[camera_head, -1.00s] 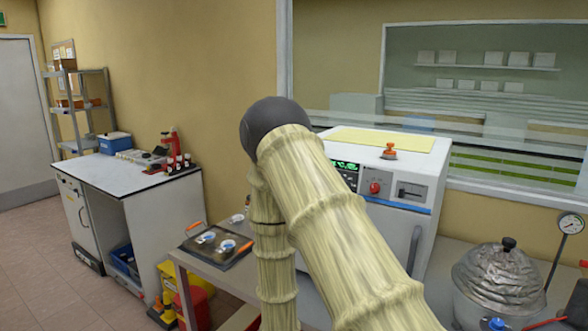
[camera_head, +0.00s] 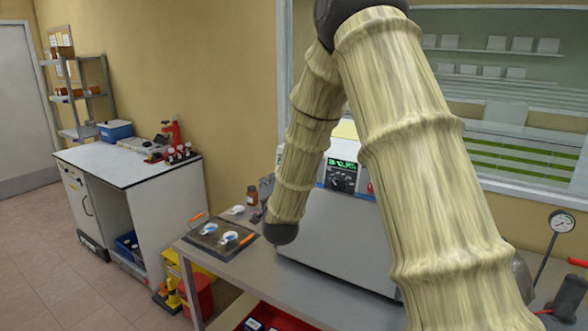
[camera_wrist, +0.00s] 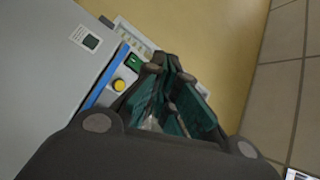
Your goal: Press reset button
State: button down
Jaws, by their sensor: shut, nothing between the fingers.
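No button is readable as a reset button. In the wrist view a round yellow button (camera_wrist: 119,85) sits on a panel beside a blue stripe. A small green switch or light (camera_wrist: 134,62) is just above it. My gripper (camera_wrist: 168,72) has dark fingers with teal pads, closed together and empty. The fingers appear just right of the yellow button; I cannot tell whether they touch the panel. In the head view the white machine (camera_head: 335,235) stands on the bench, its green display (camera_head: 342,165) partly visible. My arm hides much of its front.
A dark tray (camera_head: 222,243) with small white-and-blue dishes lies on the bench left of the machine, near a brown bottle (camera_head: 252,195). A pressure gauge (camera_head: 561,221) stands at the right. A white cabinet (camera_head: 150,215) is at the left. Open floor lies at far left.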

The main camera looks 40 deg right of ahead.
jog(key=shift+d+r, duration=0.15)
jog(key=shift+r, duration=0.2)
jog(key=shift+w+d, duration=0.1)
jog(key=w+d+f, duration=0.2)
jog(key=w+d, duration=0.1)
jog(key=d, duration=0.4)
jog(key=shift+d, duration=0.4)
jog(key=shift+w+d+b, duration=0.4)
jog(key=shift+d+b, duration=0.25)
dwell(2.3)
jog(key=shift+a, duration=0.15)
jog(key=shift+s+a+r, duration=0.1)
jog(key=shift+s+a, duration=0.2)
jog(key=shift+a, duration=0.25)
jog(key=shift+a, duration=0.1)
dwell(0.4)
